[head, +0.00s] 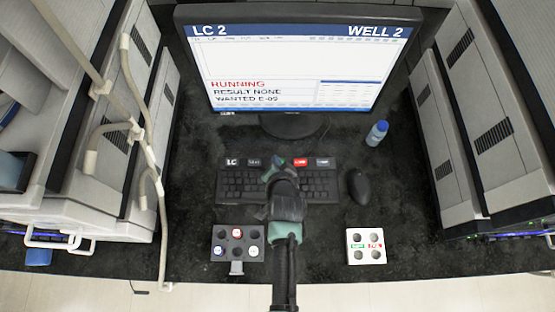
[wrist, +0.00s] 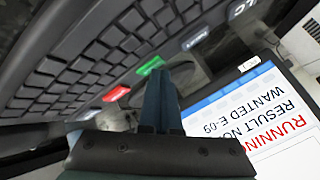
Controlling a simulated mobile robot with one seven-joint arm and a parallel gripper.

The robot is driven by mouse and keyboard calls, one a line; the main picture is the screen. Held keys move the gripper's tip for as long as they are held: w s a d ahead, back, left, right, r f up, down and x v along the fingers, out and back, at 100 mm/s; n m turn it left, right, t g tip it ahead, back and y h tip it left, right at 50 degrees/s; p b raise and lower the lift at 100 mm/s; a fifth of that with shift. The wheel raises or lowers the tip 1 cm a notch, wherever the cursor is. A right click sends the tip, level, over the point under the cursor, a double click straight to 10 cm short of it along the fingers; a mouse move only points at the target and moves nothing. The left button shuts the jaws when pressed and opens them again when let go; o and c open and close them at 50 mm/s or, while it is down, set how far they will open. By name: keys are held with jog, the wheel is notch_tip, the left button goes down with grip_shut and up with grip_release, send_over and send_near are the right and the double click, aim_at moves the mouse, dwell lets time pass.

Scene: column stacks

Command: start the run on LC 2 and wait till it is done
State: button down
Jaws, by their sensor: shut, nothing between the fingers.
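The monitor (head: 300,60) shows "LC 2" at top left and "WELL 2" at top right. Its text reads "RUNNING" in red, then "RESULT NONE" and "WANTED E-09". The keyboard (head: 232,186) lies below it with a row of coloured, labelled keys along its back. My gripper (head: 274,168) is shut and empty, pointing down over the middle of that row. In the wrist view my fingertips (wrist: 158,75) are close beside the green key (wrist: 150,65); I cannot tell whether they touch it. The red key (wrist: 117,93) is nearby. The monitor screen (wrist: 280,130) also shows there.
A dark rack (head: 220,243) with several round vials sits front left. A mouse (head: 359,186) and a blue-capped bottle (head: 377,133) stand right of the keyboard. Tall white instruments (head: 475,120) flank both sides.

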jog(key=shift+r+p, duration=0.8)
notch_tip(320, 180, up, 5)
jog(key=p, duration=0.5)
